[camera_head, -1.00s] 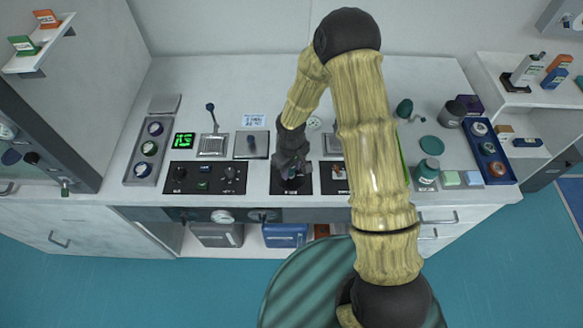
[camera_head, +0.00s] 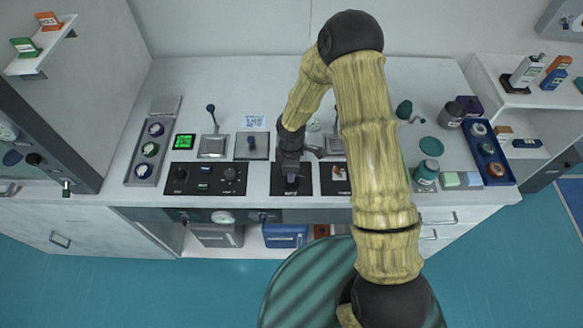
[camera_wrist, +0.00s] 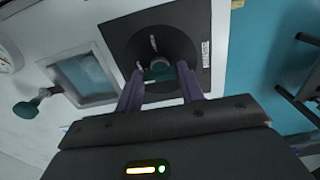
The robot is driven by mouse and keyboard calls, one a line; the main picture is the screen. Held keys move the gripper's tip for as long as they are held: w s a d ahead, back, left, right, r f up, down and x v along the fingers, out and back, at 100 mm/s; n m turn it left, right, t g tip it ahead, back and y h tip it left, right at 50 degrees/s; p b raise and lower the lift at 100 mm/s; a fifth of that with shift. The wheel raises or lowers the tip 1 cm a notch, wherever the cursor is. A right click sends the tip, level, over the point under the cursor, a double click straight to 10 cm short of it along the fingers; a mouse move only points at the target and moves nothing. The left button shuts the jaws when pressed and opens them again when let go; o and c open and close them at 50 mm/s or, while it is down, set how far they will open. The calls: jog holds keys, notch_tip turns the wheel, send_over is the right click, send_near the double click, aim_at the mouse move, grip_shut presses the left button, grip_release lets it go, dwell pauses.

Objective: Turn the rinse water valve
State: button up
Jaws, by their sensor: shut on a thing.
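The rinse water valve appears to be the round dark control with a teal-green middle (camera_wrist: 158,72) on a square black panel (camera_wrist: 200,30) in the wrist view. In the head view this black panel (camera_head: 303,187) lies near the bench's front edge, its label too small to read. My gripper (camera_wrist: 160,80) has its two purple fingers on either side of the teal-green part and is shut on it. In the head view my gripper (camera_head: 291,172) points down over the panel and hides most of the control.
A black control panel (camera_head: 206,187) with knobs lies just left, and another black panel (camera_head: 334,187) just right, partly behind my arm. Lever plates (camera_head: 213,147) stand behind. A blue tray (camera_head: 502,171) with round items lies at the right.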

jog(key=shift+w+r, duration=0.1)
dwell(0.3)
jog(key=o, duration=1)
notch_tip(320, 180, up, 17)
jog(key=b, duration=0.1)
jog(key=shift+r, duration=0.2)
